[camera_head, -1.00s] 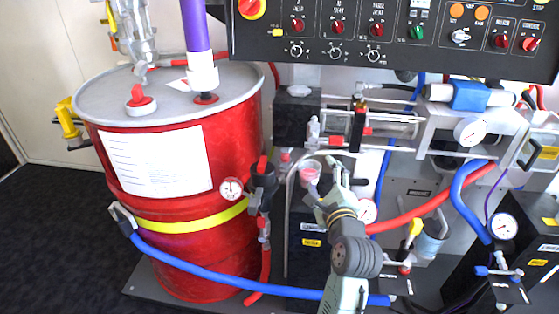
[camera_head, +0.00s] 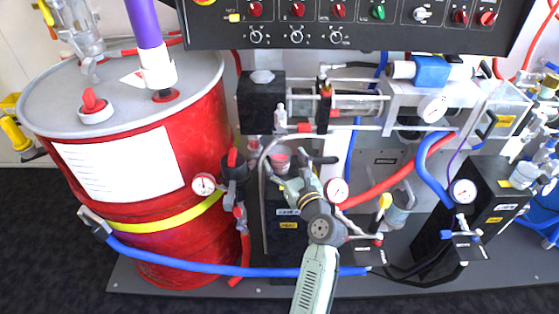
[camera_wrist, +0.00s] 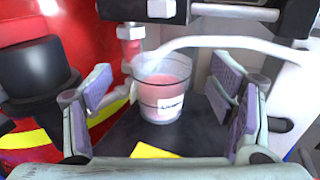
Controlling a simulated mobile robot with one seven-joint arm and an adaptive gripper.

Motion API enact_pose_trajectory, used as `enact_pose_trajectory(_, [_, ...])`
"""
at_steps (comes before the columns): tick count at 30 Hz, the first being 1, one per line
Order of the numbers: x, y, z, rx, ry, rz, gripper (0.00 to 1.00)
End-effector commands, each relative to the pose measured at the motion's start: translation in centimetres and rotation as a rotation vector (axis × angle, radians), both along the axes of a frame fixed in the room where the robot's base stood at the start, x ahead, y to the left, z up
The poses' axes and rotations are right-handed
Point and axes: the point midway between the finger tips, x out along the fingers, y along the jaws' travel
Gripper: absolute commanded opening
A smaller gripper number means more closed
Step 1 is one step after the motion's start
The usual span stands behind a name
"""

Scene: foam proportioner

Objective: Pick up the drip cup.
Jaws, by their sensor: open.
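The drip cup (camera_wrist: 162,88) is a clear cup with pink liquid and a white label, standing upright in the middle of the wrist view. It also shows small in the head view (camera_head: 280,155), below the clear cylinder assembly. My gripper (camera_head: 296,172) is open, reaching in just in front of the cup. In the wrist view its two fingers (camera_wrist: 165,100) stand at the left and right of the cup, with a gap on each side. The cup sits beneath a red-ringed fitting (camera_wrist: 130,45). Its base looks to rest on a dark surface; the exact contact is hard to see.
A black valve body (camera_wrist: 40,75) is at the left. The red drum (camera_head: 130,190) stands left, and a blue hose (camera_head: 200,266) runs low across the front. The control panel (camera_head: 360,25) hangs above.

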Motion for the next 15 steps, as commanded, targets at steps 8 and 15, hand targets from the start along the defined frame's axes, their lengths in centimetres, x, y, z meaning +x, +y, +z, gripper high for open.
enact_pose_trajectory(8, [3.6,1.4,0.3,0.000,0.000,0.002,0.76])
enact_pose_trajectory(15, [3.8,1.5,0.1,-0.001,0.000,0.001,0.76])
